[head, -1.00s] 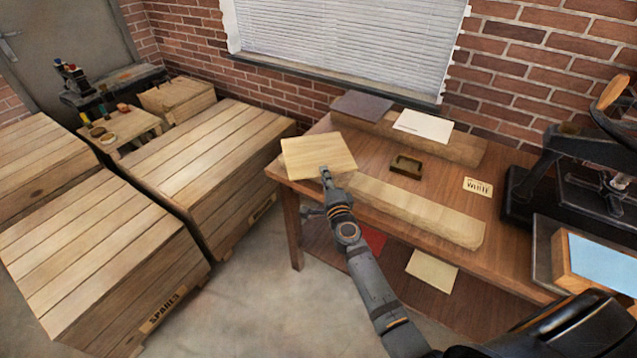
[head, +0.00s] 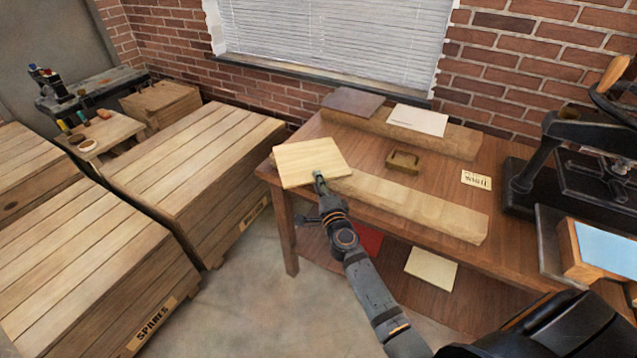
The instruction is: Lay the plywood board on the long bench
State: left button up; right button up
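The pale plywood board (head: 309,161) is over the left end of the brown wooden long bench (head: 450,207), close to level. My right gripper (head: 320,181) is at the board's front edge and appears shut on it. The board covers the left end of the front wooden beam (head: 420,208). I cannot tell whether the board touches the beam or hangs just above it. My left gripper is not in view.
A rear beam carries a dark sheet (head: 353,103) and a white sheet (head: 418,119). Between the beams is a small brass-coloured block (head: 403,160). A label card (head: 476,179) and a black press (head: 575,165) are to the right. Slatted crates (head: 195,165) stand left.

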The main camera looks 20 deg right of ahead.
jog(key=shift+o, duration=0.4)
jog(key=shift+r, duration=0.15)
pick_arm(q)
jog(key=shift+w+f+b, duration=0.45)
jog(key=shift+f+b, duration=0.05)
pick_arm(e)
jog(key=s+a, duration=0.1)
jog(key=s, duration=1.1)
jog(key=shift+a, duration=0.25)
